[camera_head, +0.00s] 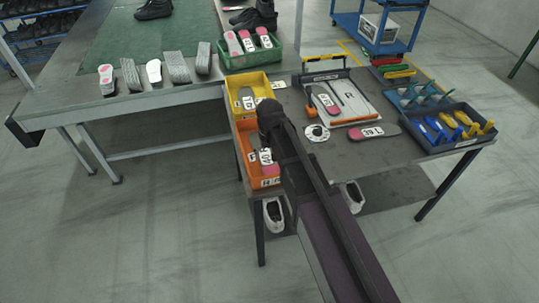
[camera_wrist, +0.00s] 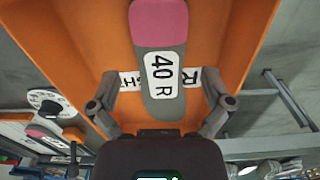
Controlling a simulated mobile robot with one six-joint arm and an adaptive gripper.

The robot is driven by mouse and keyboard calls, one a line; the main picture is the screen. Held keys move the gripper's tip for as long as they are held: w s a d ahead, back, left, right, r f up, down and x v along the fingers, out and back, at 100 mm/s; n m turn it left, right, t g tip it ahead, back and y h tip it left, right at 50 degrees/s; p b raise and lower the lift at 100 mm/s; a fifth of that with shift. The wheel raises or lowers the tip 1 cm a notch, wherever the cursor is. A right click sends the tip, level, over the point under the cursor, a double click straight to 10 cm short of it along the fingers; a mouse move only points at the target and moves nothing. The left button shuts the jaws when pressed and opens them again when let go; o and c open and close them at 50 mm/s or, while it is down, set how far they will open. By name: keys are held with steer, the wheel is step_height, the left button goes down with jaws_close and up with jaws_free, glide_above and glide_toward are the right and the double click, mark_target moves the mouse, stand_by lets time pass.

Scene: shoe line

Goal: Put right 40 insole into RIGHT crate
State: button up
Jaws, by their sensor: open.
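The grey insole with a pink end (camera_wrist: 160,60) carries a white "40 R" label in the wrist view. It shows against the inside of the orange crate (camera_wrist: 255,40), in front of a wall label whose middle it hides. My gripper (camera_wrist: 160,80) is open, with one finger on each side of the insole and a gap to both edges. In the head view the orange crate (camera_head: 240,160) stands at the table's left edge, and my arm covers part of it. A labelled insole (camera_head: 252,156) shows inside. Whether the insole rests on the crate floor is hard to tell.
A yellow crate (camera_head: 234,92) with insoles adjoins behind. A green crate (camera_head: 235,63) holds several insoles. Another insole (camera_head: 368,133) lies right of my arm, near a white measuring board (camera_head: 355,108). Dark trays of tools (camera_head: 428,143) line the right side.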

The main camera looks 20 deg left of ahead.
step_height(320, 180, up, 7)
steer(key=p, duration=0.6)
steer(key=shift+r+p, duration=0.2)
steer(key=shift+p, duration=0.15)
stand_by(0.6)
steer(key=s+d+m, duration=0.2)
steer(key=d+m, duration=0.1)
steer(key=d, duration=1.5)
steer(key=s+d+m, duration=0.3)
steer(key=d, duration=1.5)
steer(key=shift+s+d, duration=0.3)
steer(key=shift+s, duration=0.05)
